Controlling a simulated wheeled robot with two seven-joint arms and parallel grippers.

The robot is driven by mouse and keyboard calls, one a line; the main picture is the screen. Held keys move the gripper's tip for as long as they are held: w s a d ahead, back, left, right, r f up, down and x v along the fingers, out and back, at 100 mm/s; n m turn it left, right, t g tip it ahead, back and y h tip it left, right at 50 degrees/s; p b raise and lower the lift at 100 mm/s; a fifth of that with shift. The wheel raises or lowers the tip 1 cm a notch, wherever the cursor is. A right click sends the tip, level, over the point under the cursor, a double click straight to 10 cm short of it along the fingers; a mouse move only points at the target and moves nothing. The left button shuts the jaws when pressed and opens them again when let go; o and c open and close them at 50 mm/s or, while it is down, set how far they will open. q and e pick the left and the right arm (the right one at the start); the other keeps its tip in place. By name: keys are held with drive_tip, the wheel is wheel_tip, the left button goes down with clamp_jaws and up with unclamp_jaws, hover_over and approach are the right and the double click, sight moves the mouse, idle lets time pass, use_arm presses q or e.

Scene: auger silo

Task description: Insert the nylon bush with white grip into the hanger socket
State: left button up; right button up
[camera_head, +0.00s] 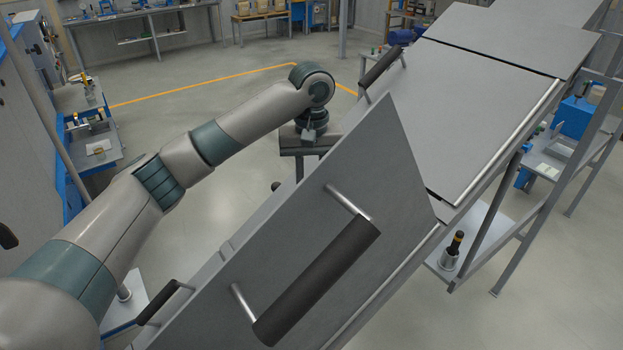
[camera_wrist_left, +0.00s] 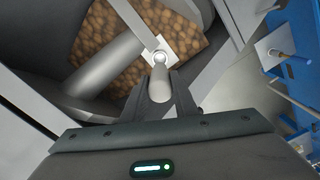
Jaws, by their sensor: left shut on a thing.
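In the left wrist view my left gripper (camera_wrist_left: 159,98) is shut on the nylon bush's pale grip (camera_wrist_left: 159,82), which stands out between the dark fingers. The far end of the bush points at a light square plate with a round centre (camera_wrist_left: 159,57) on a metal strap, which looks like the hanger socket. The tip overlaps the round centre in this view; I cannot tell whether it is inside, touching or just short of it. In the head view the left gripper's dark body (camera_head: 310,142) reaches down behind a raised grey lid, which hides the fingers and the bush. My right gripper is not in view.
The raised lid (camera_head: 390,160) with a black handle (camera_head: 318,283) stands in front of the left gripper. Grey cover panels (camera_head: 475,105) continue up to the right. Below the socket lie brown pellets (camera_wrist_left: 110,30) and a thick grey shaft (camera_wrist_left: 105,68) in the trough.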

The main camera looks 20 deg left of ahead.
use_arm(q)
drive_tip(key=shift+f, duration=0.65)
drive_tip(key=shift+f, duration=4.7)
idle(1.7)
drive_tip(key=o, duration=1.1)
drive_tip(key=shift+c, duration=0.2)
